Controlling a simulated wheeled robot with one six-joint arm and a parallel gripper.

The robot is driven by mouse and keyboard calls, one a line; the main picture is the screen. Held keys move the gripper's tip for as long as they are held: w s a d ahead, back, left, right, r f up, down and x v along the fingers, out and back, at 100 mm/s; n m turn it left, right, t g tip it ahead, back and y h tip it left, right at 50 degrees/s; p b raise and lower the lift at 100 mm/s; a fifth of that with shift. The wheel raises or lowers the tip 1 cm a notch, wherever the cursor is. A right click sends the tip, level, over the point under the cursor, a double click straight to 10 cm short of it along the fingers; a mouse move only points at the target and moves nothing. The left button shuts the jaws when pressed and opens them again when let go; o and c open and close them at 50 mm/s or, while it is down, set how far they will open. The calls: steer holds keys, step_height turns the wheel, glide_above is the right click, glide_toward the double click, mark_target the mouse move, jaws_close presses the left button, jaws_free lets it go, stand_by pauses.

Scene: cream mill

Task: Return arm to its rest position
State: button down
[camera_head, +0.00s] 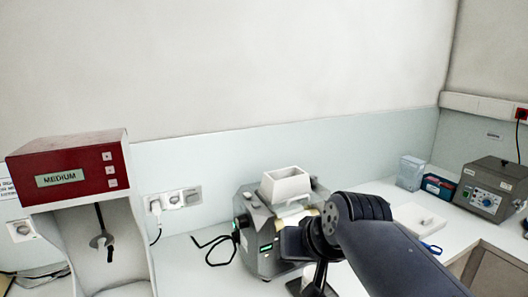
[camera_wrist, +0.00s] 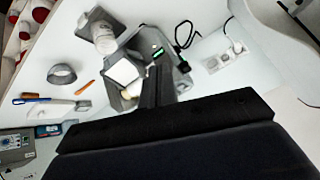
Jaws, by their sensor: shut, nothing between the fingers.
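My arm reaches in from the lower right of the head view, bent at a dark joint in front of a grey mill (camera_head: 258,240). My gripper (camera_wrist: 154,70) is shut and empty. In the wrist view its dark fingers point toward the mill, whose white hopper (camera_wrist: 124,72) shows just left of them. The white hopper (camera_head: 286,184) stands on top of the mill. I cannot tell the exact gap between fingers and mill.
A red-topped mixer (camera_head: 70,165) reading MEDIUM stands at the left. A grey control box (camera_head: 492,188), a blue-red box (camera_head: 438,187) and a white tray (camera_head: 420,219) are at the right.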

steer(key=shift+m+t, duration=0.3)
steer(key=shift+m, duration=0.1)
steer(key=w+r+p, duration=0.1)
steer(key=w+r, duration=0.3)
steer(key=shift+a+p, duration=0.2)
steer(key=shift+p, duration=0.15)
steer(key=shift+f, duration=0.15)
